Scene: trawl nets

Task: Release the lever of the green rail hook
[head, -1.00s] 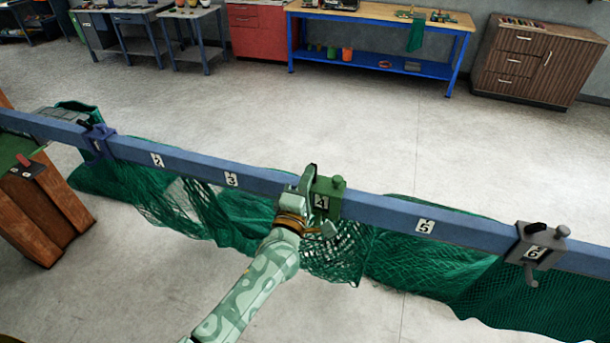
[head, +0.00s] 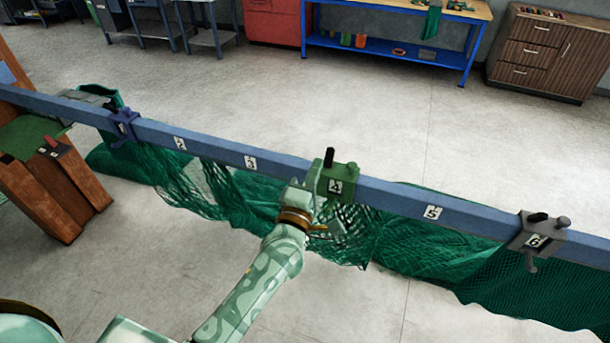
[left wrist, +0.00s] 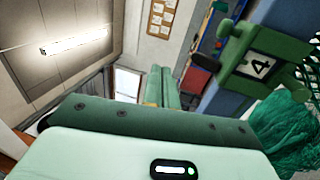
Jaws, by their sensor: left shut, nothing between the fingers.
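The green rail hook (head: 341,187), labelled 4, sits on the blue rail (head: 395,196). Its dark lever (head: 329,157) stands upright on top, left of a round green knob (head: 352,167). My left gripper (head: 300,188) is just left of the hook, on the near side of the rail, apart from the lever. In the left wrist view its fingers (left wrist: 161,88) are shut together and empty; the hook (left wrist: 262,50) is at the right, with a dark lever end (left wrist: 205,60) towards the fingers. The hook's lower part is partly hidden behind my wrist. My right gripper is out of view.
Green net (head: 410,258) hangs along the rail. A grey hook (head: 535,238) labelled 6 is at right, a purple hook (head: 123,125) at left. A wooden stand (head: 45,195) is at the left end. Floor in front is clear.

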